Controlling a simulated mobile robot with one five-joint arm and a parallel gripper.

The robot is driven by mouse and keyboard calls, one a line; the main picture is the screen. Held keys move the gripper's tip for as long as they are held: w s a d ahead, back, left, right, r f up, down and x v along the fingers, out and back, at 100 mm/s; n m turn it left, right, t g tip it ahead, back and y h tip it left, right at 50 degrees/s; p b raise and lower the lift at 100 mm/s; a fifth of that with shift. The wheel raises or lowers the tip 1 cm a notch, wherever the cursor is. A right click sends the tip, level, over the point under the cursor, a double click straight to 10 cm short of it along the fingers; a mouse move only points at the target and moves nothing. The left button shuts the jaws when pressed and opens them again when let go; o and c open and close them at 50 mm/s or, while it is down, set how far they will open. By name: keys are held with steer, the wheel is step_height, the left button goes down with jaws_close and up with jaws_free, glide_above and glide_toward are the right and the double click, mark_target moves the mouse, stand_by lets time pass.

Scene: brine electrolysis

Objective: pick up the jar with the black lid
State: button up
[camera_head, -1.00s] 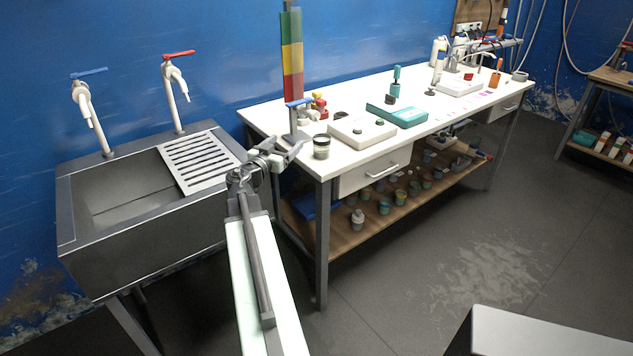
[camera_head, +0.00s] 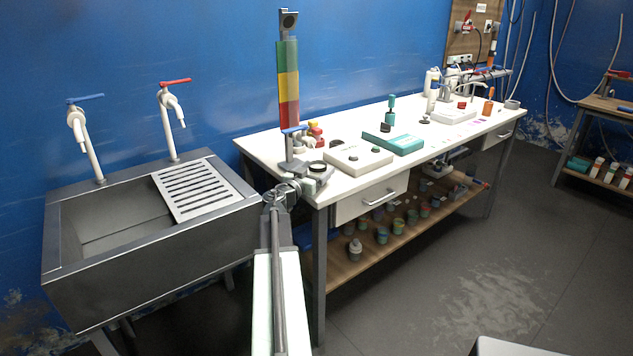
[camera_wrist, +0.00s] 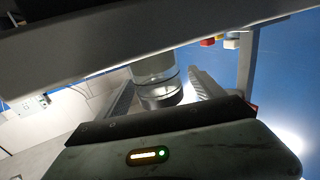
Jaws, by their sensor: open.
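The jar with the black lid (camera_head: 317,167) stands at the near left corner of the white workbench. Its lower part is hidden behind my gripper in the head view. My gripper (camera_head: 309,183) is open at the bench corner, close in front of the jar. In the wrist view the clear jar (camera_wrist: 155,68) shows between the two grey fingers, with a dark band at its lower end in the picture. I cannot tell whether either finger touches it.
A stand with a red, yellow and green column (camera_head: 288,85) rises just behind the jar. A white device (camera_head: 357,158) lies to its right, and a teal box (camera_head: 393,143) beyond. A sink (camera_head: 150,240) is left of the white workbench (camera_head: 350,182).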

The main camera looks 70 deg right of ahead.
steer(key=shift+d, duration=0.1)
jaws_close()
steer(key=shift+r, duration=0.15)
